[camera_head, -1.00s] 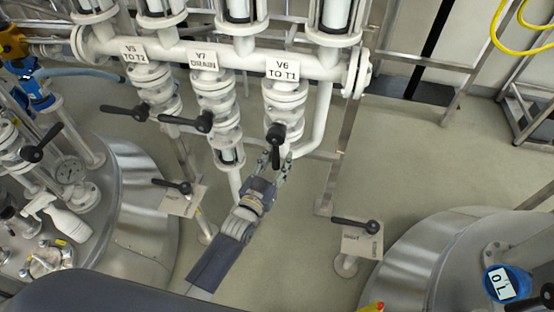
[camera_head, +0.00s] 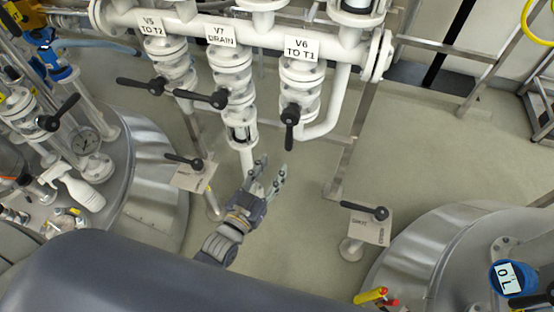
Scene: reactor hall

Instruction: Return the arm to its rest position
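My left gripper (camera_head: 273,168) is open and empty, its two fingers pointing up in the picture over the floor. It is below and left of the V6 valve handle (camera_head: 290,125), with a clear gap between them. The black V6 handle points down along its pipe. The V7 handle (camera_head: 205,97) and the V5 handle (camera_head: 142,85) both point left, across their pipes. My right gripper is out of view.
A steel tank (camera_head: 150,195) with a white spray bottle (camera_head: 82,188) stands left. Another tank (camera_head: 430,245) with a blue gauge (camera_head: 507,279) stands right. Two small handle stands (camera_head: 196,175) (camera_head: 360,222) flank my gripper. Floor between them is open.

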